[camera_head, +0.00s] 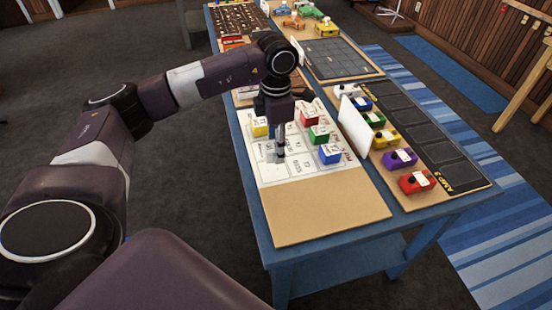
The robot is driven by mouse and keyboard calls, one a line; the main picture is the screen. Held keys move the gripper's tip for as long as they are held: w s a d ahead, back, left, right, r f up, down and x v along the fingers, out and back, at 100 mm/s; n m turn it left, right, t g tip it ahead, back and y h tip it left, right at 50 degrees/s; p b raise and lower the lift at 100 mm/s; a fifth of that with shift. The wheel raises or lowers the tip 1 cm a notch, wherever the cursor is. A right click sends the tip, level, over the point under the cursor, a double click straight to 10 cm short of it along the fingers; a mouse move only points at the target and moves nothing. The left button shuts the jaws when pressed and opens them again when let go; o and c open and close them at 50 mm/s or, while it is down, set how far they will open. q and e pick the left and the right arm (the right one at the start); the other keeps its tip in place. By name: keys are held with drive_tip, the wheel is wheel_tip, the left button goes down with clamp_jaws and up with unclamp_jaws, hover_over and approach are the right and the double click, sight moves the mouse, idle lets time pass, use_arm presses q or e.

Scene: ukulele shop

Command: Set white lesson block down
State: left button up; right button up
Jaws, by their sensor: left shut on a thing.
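My left gripper (280,150) points down over the white printed grid sheet (293,173) on the near board. Its fingers are shut on a small pale piece, seemingly the white lesson block, mostly hidden between the fingertips. I cannot tell whether the block touches the sheet. Coloured lesson blocks stand around the gripper: yellow (260,128) to its left, red (309,116) behind right, green (319,135) and blue (330,154) to its right. My right gripper is not in view.
The near board's bare tan part (325,207) is clear. To the right, a tan board (405,203) holds several coloured pedals and a white upright card (355,127). The blue table (265,235) stands on dark carpet. A striped rug (490,210) lies right.

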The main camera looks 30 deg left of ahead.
sight(276, 170)
use_arm(q)
drive_tip(key=shift+f, duration=0.8)
wheel_tip(276, 170, down, 4)
drive_tip(key=shift+r+p, duration=0.25)
drive_tip(key=shift+p, duration=0.05)
drive_tip(key=shift+f, duration=0.35)
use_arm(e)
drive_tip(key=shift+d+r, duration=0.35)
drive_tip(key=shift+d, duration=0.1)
use_arm(q)
drive_tip(key=shift+f, duration=0.1)
drive_tip(key=o, duration=1.2)
drive_tip(key=shift+c, duration=0.2)
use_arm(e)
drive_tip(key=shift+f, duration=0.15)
